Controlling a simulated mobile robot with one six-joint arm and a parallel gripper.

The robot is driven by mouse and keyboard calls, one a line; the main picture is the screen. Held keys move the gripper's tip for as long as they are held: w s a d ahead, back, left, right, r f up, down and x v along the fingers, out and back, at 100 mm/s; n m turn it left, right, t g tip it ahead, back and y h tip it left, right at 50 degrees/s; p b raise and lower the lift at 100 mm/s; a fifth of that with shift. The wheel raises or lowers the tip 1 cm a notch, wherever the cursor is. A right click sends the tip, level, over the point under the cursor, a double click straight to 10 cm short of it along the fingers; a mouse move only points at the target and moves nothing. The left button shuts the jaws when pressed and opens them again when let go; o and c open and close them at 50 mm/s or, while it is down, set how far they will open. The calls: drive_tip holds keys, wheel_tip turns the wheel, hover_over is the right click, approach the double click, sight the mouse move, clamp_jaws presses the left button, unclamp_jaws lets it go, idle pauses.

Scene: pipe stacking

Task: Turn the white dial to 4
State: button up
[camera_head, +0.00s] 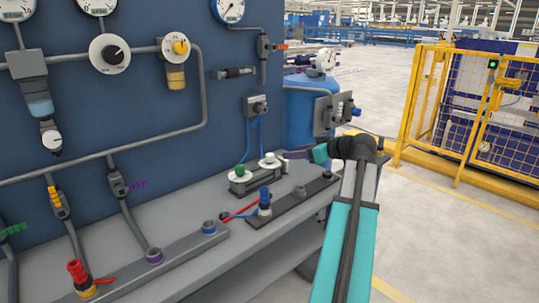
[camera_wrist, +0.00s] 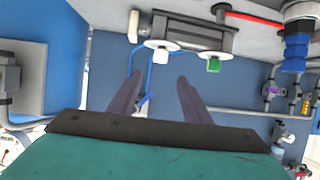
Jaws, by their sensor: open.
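The white dial (camera_head: 270,159) has a small white knob on a pale round plate. It sits on the right end of a grey device on the workbench, right of a green knob (camera_head: 240,171). In the wrist view the picture is turned over, and the white dial (camera_wrist: 160,55) lies just beyond and between my fingertips. My gripper (camera_head: 284,155) is open, to the right of the dial at about its height. In the wrist view the open jaws (camera_wrist: 161,76) are empty and apart from the dial. Its markings are too small to read.
The grey bench (camera_head: 190,240) carries a black rail (camera_head: 293,205) with a blue fitting (camera_head: 265,204) in front of the device. A blue panel (camera_head: 110,120) with pipes and gauges stands behind. A blue tank (camera_head: 300,115) stands behind my gripper; open floor lies right.

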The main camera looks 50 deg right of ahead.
sight(271, 154)
drive_tip(key=x, duration=1.3)
drive_tip(key=shift+w+f, duration=0.2)
drive_tip(key=shift+w, duration=0.1)
drive_tip(key=c, duration=1)
drive_tip(key=shift+d, duration=0.1)
drive_tip(key=shift+c, duration=0.2)
